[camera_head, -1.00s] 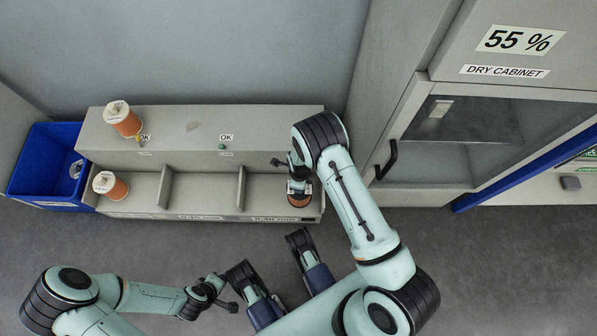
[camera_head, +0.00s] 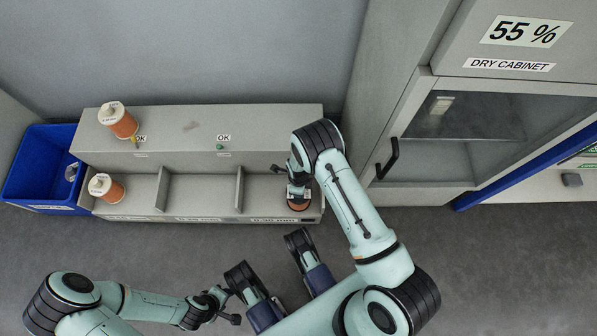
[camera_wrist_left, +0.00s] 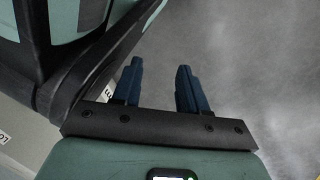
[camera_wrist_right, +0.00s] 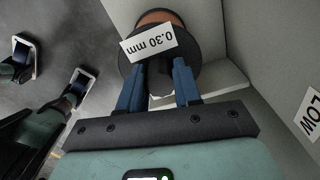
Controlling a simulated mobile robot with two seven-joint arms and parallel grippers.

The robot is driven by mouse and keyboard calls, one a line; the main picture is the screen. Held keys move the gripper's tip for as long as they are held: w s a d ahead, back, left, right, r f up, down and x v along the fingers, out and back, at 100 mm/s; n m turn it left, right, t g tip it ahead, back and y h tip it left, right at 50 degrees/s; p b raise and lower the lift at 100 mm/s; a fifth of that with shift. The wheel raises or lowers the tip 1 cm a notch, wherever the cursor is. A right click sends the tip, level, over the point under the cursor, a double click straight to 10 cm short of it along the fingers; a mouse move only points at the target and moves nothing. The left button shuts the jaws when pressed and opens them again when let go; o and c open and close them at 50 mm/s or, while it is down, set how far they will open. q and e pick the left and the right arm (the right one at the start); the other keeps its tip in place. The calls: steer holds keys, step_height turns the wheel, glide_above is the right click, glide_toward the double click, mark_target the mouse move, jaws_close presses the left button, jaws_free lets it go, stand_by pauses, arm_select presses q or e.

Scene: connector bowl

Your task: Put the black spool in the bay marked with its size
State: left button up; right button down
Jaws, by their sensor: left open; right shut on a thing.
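The black spool (camera_wrist_right: 187,52) has a black flange, copper-coloured wire and a white 0.30 mm tag. In the head view the spool (camera_head: 299,205) is in the right-hand bay of the grey rack (camera_head: 205,206), largely covered by my right gripper (camera_head: 297,188). I cannot tell whether it touches the bay floor. The label (camera_head: 272,220) on the front of that bay is too small to read surely. My left gripper (camera_wrist_left: 160,80) is open and empty, low and away from the rack.
A copper spool with a white top (camera_head: 118,122) stands on the rack's upper ledge; another (camera_head: 106,188) sits in the left bay. The middle bay (camera_head: 203,192) is empty. A blue bin (camera_head: 38,172) stands at left, the dry cabinet (camera_head: 440,150) at right. A LOW sign (camera_wrist_right: 312,115) is beside my right gripper.

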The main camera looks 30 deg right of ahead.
steer(key=c, duration=0.8)
jaws_free()
arm_select(q)
steer(key=shift+s, duration=0.1)
arm_select(e)
steer(key=shift+r, duration=0.5)
arm_select(q)
steer(key=w+d+r+t+p, duration=0.1)
steer(key=w+r+t+p, duration=0.1)
steer(key=w+r+p, duration=0.2)
steer(key=w+r, duration=0.2)
steer(key=w, duration=0.1)
steer(key=shift+w+r+t, duration=0.3)
steer(key=shift+r+t, duration=0.05)
steer(key=shift+t, duration=0.05)
arm_select(e)
step_height(320, 180, up, 11)
steer(key=shift+r, duration=0.15)
arm_select(q)
steer(key=shift+d, duration=0.1)
